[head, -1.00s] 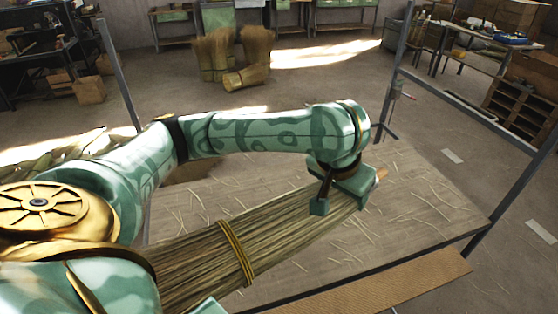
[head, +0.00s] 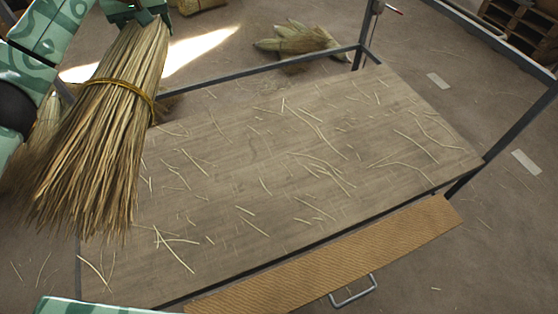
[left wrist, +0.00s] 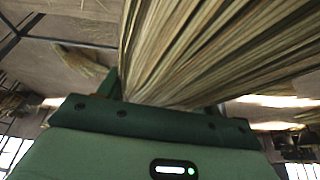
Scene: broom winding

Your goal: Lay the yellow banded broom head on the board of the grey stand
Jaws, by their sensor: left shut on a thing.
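The broom head (head: 105,130), a sheaf of straw with a yellow band (head: 125,90), hangs at the left of the head view. Its narrow end is up and its bristles fan downward, slightly tilted. My left gripper (head: 145,14) is shut on the narrow end, at the top edge. In the left wrist view the straw (left wrist: 215,50) spreads upward from the gripper (left wrist: 165,105). The grey stand (head: 270,72) carries a flat wooden board (head: 270,165). The bristles overlap the board's left end in the picture; I cannot tell whether they touch. My right gripper is not in view.
Loose straws litter the board, which is otherwise clear. A ribbed brown strip (head: 340,255) runs along its front edge, with a metal handle (head: 354,290) below. Grey frame posts rise at the back and right (head: 525,115). Straw bundles (head: 297,40) lie on the floor behind.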

